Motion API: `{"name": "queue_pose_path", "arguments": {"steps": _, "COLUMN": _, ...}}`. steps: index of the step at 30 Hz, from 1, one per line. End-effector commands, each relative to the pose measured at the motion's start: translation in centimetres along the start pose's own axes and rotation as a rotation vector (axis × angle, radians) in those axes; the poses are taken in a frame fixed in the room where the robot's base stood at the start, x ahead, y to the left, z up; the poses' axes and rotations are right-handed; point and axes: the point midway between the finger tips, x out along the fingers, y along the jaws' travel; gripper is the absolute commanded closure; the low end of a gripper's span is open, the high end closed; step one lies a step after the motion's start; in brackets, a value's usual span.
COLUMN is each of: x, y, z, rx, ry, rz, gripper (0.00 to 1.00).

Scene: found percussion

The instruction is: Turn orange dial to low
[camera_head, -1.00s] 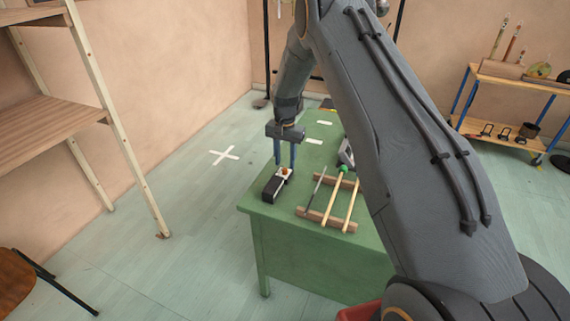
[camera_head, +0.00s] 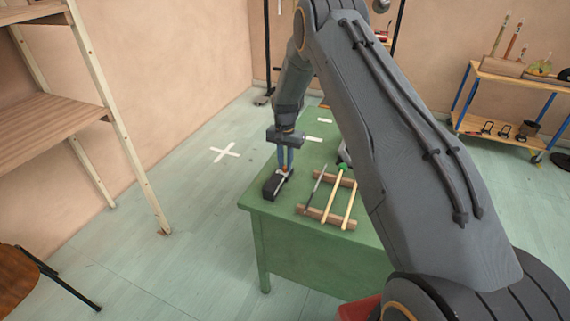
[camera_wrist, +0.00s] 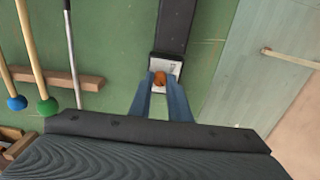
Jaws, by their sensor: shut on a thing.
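The orange dial (camera_wrist: 159,79) sits on a pale plate (camera_wrist: 177,67) at the near end of a black box (camera_wrist: 175,25) in the wrist view. In the head view the black box (camera_head: 271,188) lies near the left corner of the green table. My gripper (camera_wrist: 160,88) points down over the box with its blue fingers around the dial. The gripper (camera_head: 285,170) is shut on the dial, which the fingers mostly hide in the head view. I cannot read any dial marking.
A wooden rack (camera_head: 315,215) with mallets and a metal rod lies to the right of the box on the green table (camera_head: 290,238). The table's edge runs close to the box on the left. A wooden shelf (camera_head: 58,110) stands at the left, with open floor between.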

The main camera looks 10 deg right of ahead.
Motion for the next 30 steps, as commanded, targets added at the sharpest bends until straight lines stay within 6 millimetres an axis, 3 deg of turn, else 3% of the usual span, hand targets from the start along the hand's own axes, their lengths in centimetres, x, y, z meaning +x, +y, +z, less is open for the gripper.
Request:
{"name": "queue_pose_path", "arguments": {"steps": 11, "x": 0.19, "y": -0.06, "z": -0.08, "rx": -0.142, "ry": 0.0, "rz": -0.001, "gripper": 1.0}}
{"name": "queue_pose_path", "arguments": {"steps": 30, "x": 0.24, "y": -0.02, "z": -0.02, "rx": -0.733, "ry": -0.001, "rz": 0.0, "gripper": 1.0}}
